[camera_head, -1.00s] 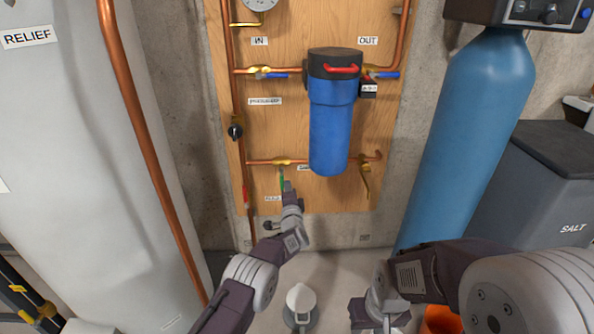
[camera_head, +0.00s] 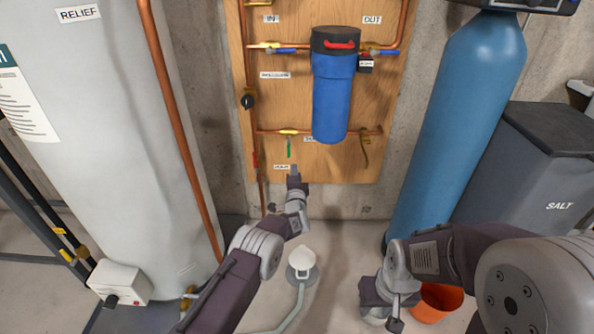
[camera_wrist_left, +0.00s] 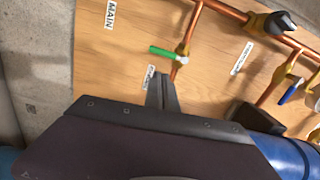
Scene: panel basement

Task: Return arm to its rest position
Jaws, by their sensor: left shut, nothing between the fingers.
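My left arm reaches in from the bottom of the head view, and its gripper (camera_head: 295,172) is shut and empty, in front of the lower part of the wooden panel (camera_head: 290,100). In the left wrist view the shut fingers (camera_wrist_left: 162,92) lie close to a label, just below a green-handled valve (camera_wrist_left: 168,52) in the picture. That green handle (camera_head: 289,147) hangs down from the lower copper pipe in the head view. My right arm comes in from the right, with its gripper (camera_head: 385,312) low near the floor. Its fingers are too unclear to judge.
A blue filter housing (camera_head: 332,95) hangs on the panel. A white tank (camera_head: 110,130) stands left, a tall blue cylinder (camera_head: 465,120) and a grey salt bin (camera_head: 540,165) right. An orange bucket (camera_head: 437,300) and a white floor fitting (camera_head: 302,262) are below.

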